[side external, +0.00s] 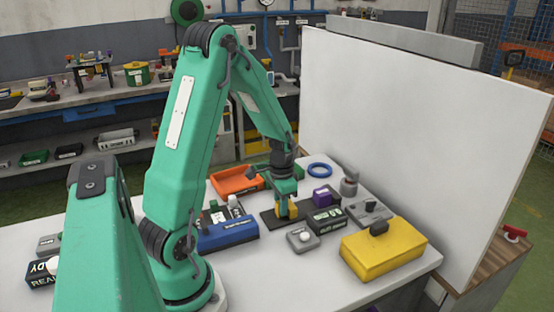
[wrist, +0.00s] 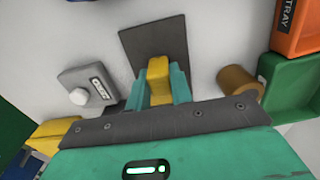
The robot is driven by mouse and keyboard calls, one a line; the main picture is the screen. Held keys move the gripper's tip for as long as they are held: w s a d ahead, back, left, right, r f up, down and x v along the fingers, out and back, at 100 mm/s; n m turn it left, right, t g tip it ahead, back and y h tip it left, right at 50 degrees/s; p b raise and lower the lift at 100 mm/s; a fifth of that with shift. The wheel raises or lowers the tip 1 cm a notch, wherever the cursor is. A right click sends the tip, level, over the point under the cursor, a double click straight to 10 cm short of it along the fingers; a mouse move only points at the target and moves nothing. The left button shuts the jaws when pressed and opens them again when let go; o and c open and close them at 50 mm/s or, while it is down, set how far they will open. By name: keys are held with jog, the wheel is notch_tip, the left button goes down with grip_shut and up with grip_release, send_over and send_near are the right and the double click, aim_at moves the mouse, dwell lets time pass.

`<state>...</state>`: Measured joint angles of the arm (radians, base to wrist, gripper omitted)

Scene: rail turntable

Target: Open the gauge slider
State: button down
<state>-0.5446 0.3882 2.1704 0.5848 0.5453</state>
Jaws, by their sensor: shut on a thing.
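My gripper (side external: 287,205) reaches down over a dark flat plate (side external: 268,216) on the white table. Its teal fingers are shut on a yellow block (wrist: 158,80), one finger on each side. The block stands at the plate's near end in the wrist view, and the bare part of the dark plate (wrist: 153,38) stretches beyond it. The yellow block (side external: 292,210) also shows low between the fingers in the side view. I see no readable label naming the gauge slider. The gripper body hides the near part of the plate in the wrist view.
A grey box with a white button (side external: 302,238) stands close by. A dark labelled box (side external: 326,221), purple block (side external: 322,197), yellow box (side external: 383,250), blue box (side external: 227,234) and orange tray (side external: 236,180) crowd around. A tall white panel (side external: 415,120) stands behind.

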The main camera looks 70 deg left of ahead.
aim_at(278, 203)
jog(key=shift+s, duration=0.5)
jog(key=c, duration=1.2)
grip_release()
jog(key=shift+c, duration=0.2)
jog(key=shift+w+r, duration=0.1)
jog(key=shift+r, duration=3.8)
